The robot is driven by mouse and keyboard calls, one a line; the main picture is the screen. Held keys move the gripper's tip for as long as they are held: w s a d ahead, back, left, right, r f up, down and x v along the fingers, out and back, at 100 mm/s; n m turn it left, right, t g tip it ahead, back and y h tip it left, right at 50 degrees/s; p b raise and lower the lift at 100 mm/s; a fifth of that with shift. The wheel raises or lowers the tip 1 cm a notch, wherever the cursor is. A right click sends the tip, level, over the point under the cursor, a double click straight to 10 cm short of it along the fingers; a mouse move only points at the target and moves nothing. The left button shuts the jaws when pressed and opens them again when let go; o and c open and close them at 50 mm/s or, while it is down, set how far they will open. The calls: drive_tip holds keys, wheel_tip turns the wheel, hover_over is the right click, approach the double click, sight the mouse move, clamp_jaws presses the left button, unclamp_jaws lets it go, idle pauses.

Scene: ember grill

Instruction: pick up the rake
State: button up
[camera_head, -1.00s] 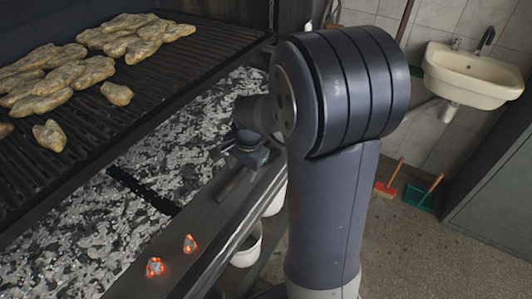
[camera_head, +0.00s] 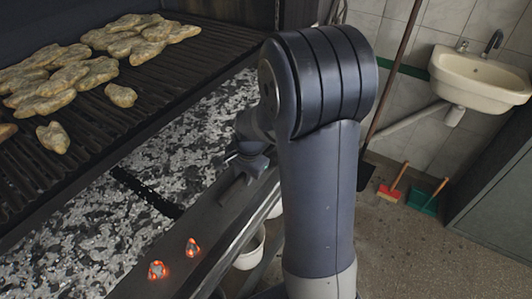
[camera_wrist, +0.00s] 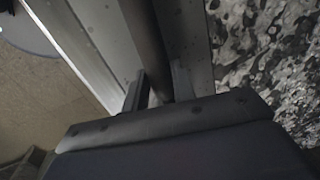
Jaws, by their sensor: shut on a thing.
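The rake (camera_wrist: 148,40) shows in the wrist view as a dark, round bar running between my fingers and away toward the top. My gripper (camera_wrist: 158,86) is shut on it, one finger on each side. In the head view my gripper (camera_head: 245,165) is over the front ledge of the grill, left of my arm's upright link. In that view I cannot make out the rake clearly. Its far end is out of sight in the wrist view.
Two glowing embers (camera_head: 157,270) (camera_head: 192,247) lie on the metal ledge (camera_head: 215,222). Grey coals (camera_head: 190,140) fill the bed behind it, with meat on the grate (camera_head: 150,90) above. A white bucket (camera_head: 250,250) stands below the ledge. A sink (camera_head: 480,78) hangs at right.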

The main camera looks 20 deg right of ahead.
clamp_jaws()
